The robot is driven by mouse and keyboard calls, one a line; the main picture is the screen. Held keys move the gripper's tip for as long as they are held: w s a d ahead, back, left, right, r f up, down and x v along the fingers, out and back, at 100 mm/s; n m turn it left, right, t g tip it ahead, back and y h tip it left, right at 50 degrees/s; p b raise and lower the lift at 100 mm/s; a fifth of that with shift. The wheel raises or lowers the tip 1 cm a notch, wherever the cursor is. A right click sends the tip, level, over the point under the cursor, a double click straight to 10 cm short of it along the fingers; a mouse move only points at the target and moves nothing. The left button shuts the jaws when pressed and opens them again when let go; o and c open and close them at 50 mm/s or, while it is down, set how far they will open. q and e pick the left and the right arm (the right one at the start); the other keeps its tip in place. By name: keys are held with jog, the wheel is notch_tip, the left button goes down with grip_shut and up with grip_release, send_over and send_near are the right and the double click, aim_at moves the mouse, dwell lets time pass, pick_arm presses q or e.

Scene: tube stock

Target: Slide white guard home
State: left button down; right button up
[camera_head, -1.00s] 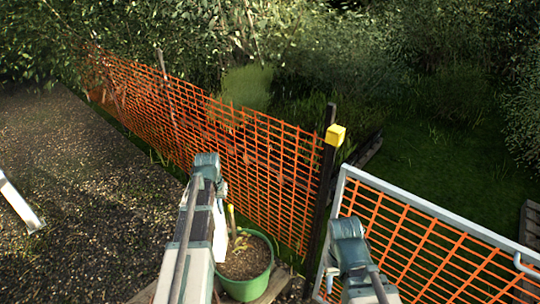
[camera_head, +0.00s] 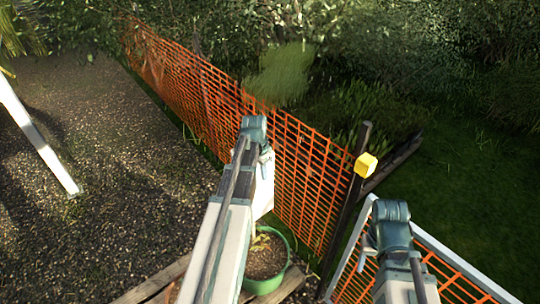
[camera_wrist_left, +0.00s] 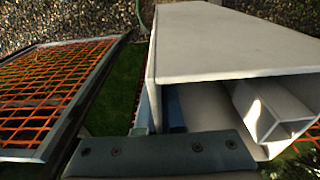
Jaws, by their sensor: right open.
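A large white hollow box-section piece (camera_wrist_left: 235,55) fills much of the left wrist view, its open end toward the camera. A smaller white square tube (camera_wrist_left: 275,115) shows inside its opening. I cannot tell for sure which of these is the guard, or how deep the tube sits. A dark screwed plate of my left gripper (camera_wrist_left: 165,153) crosses the bottom of that view, close below the white piece. In the head view both arms reach forward and down, and neither gripper's fingers show.
A green pot (camera_head: 267,284) stands on wooden boards (camera_head: 150,284) below my left arm. A white-framed mesh panel (camera_head: 450,260) is at right. A slanted white bar (camera_head: 37,135) stands at left over open gravel.

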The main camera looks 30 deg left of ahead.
dwell(0.3)
notch_tip(320, 180, down, 6)
jog(key=b, duration=0.6)
jog(key=shift+r, duration=0.25)
dwell(0.5)
dwell(0.3)
jog(key=shift+f+b, duration=0.85)
jog(key=shift+f, duration=0.1)
